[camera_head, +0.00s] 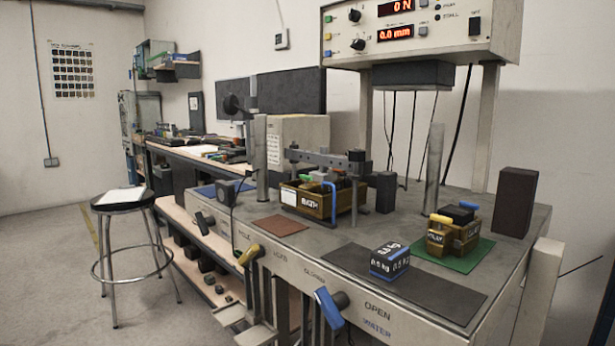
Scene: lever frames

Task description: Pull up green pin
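A small green piece (304,178) shows at the left end of the brown BATH crate (342,207), just under the grey lever beam (330,158). It may be the green pin, but it is too small to tell its shape or whether it is seated. Neither of my grippers shows in this view.
A black weight block (389,262) with a blue edge stands on a dark mat (440,293). A green mat (468,259) lies under the small crate. Yellow (249,255) and blue (329,308) handles stick out from the bench front. A stool (124,205) stands left.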

